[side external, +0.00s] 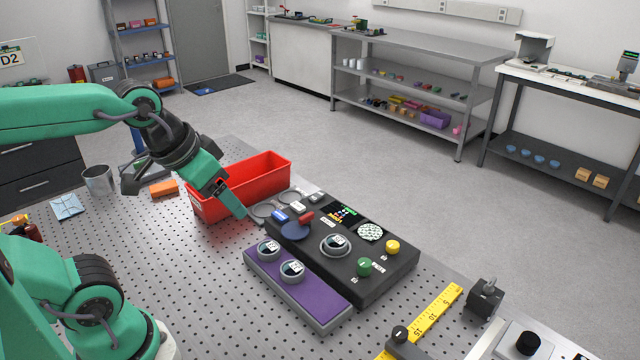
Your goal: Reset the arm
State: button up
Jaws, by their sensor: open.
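My green and black arm reaches in from the left edge. My gripper (188,198) is open and empty, pointing down over the left part of the perforated bench. Its long green finger slants down across the front of the red bin (265,170), with its tip near the left end of the black instrument box (385,285). Whether that finger touches the bin cannot be told. Its dark jaw is spread out to the left, above the bench. The box top carries a round ringed piece (335,245), a green knob (364,267) and a yellow knob (392,247).
A purple tray (322,304) with two round ringed pieces lies along the box's front. A metal cup (98,180), an orange block (163,188) and a blue-white packet (67,206) stand left. A yellow ruler (435,310) lies right. The bench between is clear.

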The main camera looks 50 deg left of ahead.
jog(key=shift+s+f, duration=0.25)
jog(key=shift+s, duration=0.25)
dwell(0.7)
